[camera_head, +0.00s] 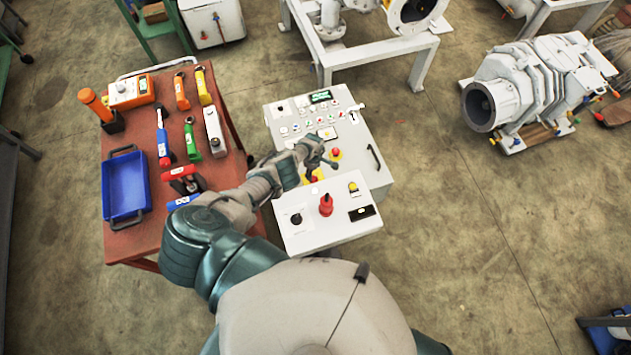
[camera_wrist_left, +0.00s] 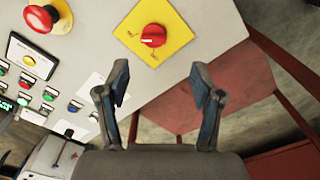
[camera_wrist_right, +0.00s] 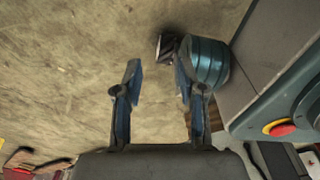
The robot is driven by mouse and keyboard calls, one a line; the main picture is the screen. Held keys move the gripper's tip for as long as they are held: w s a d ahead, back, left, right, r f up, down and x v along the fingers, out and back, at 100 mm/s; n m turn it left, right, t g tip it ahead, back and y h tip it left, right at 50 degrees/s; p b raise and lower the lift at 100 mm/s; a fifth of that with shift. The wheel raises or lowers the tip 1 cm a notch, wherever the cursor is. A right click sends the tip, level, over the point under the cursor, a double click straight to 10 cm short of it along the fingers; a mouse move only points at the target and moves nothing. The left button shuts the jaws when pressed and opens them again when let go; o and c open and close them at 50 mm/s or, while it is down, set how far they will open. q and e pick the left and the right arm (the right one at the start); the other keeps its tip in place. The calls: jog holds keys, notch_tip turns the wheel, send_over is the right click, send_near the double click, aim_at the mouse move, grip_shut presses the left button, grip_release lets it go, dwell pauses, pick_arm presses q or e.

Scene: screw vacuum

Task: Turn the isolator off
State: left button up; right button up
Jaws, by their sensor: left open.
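The isolator is a red rotary knob (camera_wrist_left: 153,36) on a yellow square plate on the grey control panel (camera_head: 350,120). In the head view its yellow plate (camera_head: 313,175) shows only partly, beside my left gripper (camera_head: 321,158). In the left wrist view my left gripper (camera_wrist_left: 160,80) is open and empty. The knob lies beyond its fingertips, roughly in line with the gap and apart from both fingers. My right gripper (camera_wrist_right: 158,74) shows only in its own wrist view, open and empty with bare floor beyond it.
A red mushroom button (camera_wrist_left: 42,18) sits near the isolator. Several small buttons (camera_wrist_left: 48,98) line the panel. A lower box (camera_head: 340,228) carries a larger red knob (camera_head: 326,204). A red table (camera_head: 130,245) with tools and a blue tray (camera_head: 125,185) stands left.

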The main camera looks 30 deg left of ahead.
pick_arm(q)
jog(key=b, duration=0.3)
send_over(314, 179)
jog(key=f, duration=0.5)
jog(key=shift+s+a, duration=0.25)
jog(key=shift+s, duration=0.15)
jog(key=f+b, duration=0.3)
jog(key=shift+d+f, duration=0.2)
jog(key=shift+d, duration=0.1)
jog(key=shift+a+f+b, duration=0.1)
jog(key=shift+f+b, duration=0.05)
jog(key=shift+b, duration=0.2)
jog(key=shift+w+a, duration=0.1)
pick_arm(e)
jog(key=w+a+r, duration=0.1)
jog(key=w+r, duration=0.5)
jog(key=w, duration=0.1)
jog(key=w+a+r+t, duration=0.1)
jog(key=w+a+r, duration=0.1)
jog(key=w+r, duration=0.4)
jog(key=shift+w+a, duration=0.25)
jog(key=shift+w, duration=0.95)
